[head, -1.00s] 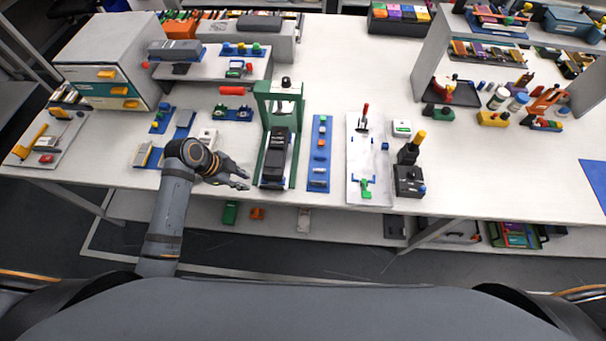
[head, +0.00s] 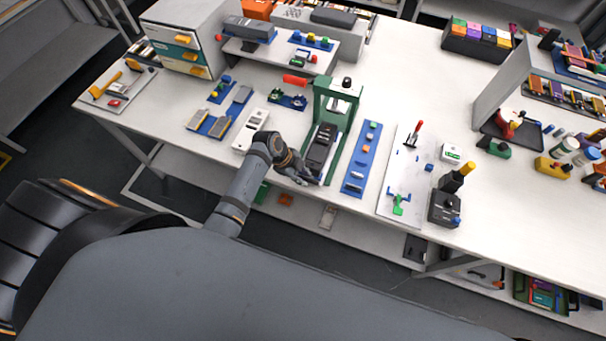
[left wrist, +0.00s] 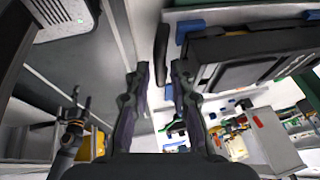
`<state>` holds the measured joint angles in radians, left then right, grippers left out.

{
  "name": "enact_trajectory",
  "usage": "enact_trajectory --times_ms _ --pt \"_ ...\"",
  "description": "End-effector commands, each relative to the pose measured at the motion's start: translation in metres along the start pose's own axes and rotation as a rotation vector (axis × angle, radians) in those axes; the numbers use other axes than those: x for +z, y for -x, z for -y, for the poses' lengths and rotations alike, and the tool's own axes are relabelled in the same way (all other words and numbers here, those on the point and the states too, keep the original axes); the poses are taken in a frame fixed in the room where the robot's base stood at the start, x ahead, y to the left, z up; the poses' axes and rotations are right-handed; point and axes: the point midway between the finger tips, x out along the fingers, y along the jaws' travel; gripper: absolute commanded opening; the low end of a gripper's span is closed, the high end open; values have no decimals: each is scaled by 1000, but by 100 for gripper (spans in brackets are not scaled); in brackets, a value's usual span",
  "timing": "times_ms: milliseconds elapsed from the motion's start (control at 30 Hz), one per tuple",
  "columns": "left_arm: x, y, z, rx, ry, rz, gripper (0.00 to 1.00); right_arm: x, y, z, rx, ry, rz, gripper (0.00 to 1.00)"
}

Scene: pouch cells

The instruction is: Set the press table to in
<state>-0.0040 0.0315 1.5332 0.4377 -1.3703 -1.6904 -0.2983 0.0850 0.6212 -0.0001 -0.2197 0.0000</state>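The press is a green upright frame (head: 349,112) with a black knob on top, on the white bench. Its press table, a long dark block (head: 321,147), sticks out from under the frame toward the bench's front edge. My left gripper (head: 303,180) is at the table's front end. In the left wrist view my left gripper (left wrist: 159,70) has its two fingers apart. A dark bar (left wrist: 161,52) lies between and just beyond the fingertips, beside the dark block (left wrist: 245,58); contact is not clear. My right gripper (left wrist: 74,105) shows small in the left wrist view, its fingers unclear.
Right of the press are a blue strip with small parts (head: 353,185), a white board (head: 385,203) with a red-handled lever, and a black device (head: 443,208). Left of it are a white box (head: 243,140) and blue trays (head: 196,122). The bench's front edge is close.

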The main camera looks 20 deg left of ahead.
Motion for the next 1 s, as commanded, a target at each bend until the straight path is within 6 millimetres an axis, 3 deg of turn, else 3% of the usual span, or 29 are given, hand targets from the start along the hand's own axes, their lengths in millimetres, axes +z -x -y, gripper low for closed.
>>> enact_trajectory --times_ms 200,367,767,867,1000 --pt "0 0 0 0 0 0 21 2 0 0 0 0 3 86" --pt "0 0 0 0 0 0 0 2 0 2 -2 -1 4 86" --pt "1 -1 2 0 0 0 0 3 -2 8 -10 -4 4 86" --pt "3 -6 14 -2 0 0 0 4 -11 9 -10 -4 4 86" --pt "7 -17 52 -7 -3 -1 0 7 -35 10 -8 -3 5 86"
